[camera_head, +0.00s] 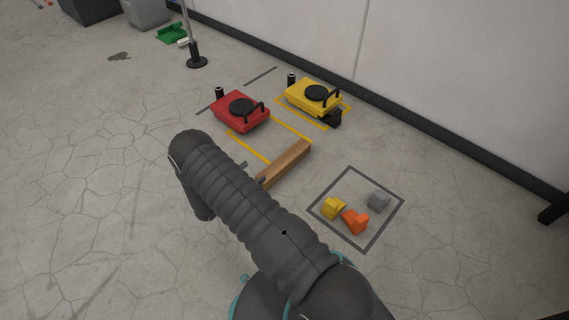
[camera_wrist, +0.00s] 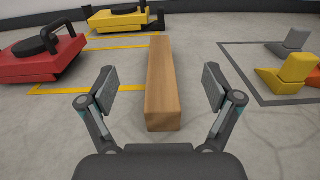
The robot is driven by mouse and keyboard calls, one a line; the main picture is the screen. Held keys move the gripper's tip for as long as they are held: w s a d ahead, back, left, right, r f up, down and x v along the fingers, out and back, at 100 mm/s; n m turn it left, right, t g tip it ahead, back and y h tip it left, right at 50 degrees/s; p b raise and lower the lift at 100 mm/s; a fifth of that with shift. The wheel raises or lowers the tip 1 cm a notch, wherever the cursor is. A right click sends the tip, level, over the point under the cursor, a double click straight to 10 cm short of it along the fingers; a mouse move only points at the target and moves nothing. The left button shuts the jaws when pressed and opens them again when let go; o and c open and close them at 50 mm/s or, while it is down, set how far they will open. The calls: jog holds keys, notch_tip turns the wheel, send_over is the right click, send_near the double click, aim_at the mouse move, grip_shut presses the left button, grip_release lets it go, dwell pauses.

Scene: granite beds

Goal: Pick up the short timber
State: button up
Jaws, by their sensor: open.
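The short timber (camera_head: 288,162) is a plain brown wooden block lying on the cracked grey floor, between the yellow floor lines and the grey-outlined square. My arm hides its near end in the head view. In the wrist view the timber (camera_wrist: 163,86) runs lengthwise away from me, its near end face in full view. My gripper (camera_wrist: 158,88) is open, with one finger to the left and one to the right of the timber in the picture. Gaps show on both sides, and I see no contact. In the head view only small parts of the gripper (camera_head: 252,172) show beside the timber.
A red machine (camera_head: 240,111) and a yellow machine (camera_head: 314,96) stand beyond the timber. To the right, a grey-outlined square (camera_head: 320,198) holds yellow (camera_head: 333,208), orange (camera_head: 355,222) and grey (camera_head: 378,201) pieces. A post (camera_head: 196,62) stands farther back. The left floor is mostly clear.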

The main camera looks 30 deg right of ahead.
jog(key=b, duration=0.2)
send_near(267, 173)
jog(key=x, duration=0.3)
jog(key=shift+s+d+f, duration=0.15)
jog(key=shift+f, duration=0.15)
jog(key=shift+x, duration=3.4)
jog(key=shift+c, duration=0.2)
grip_shut()
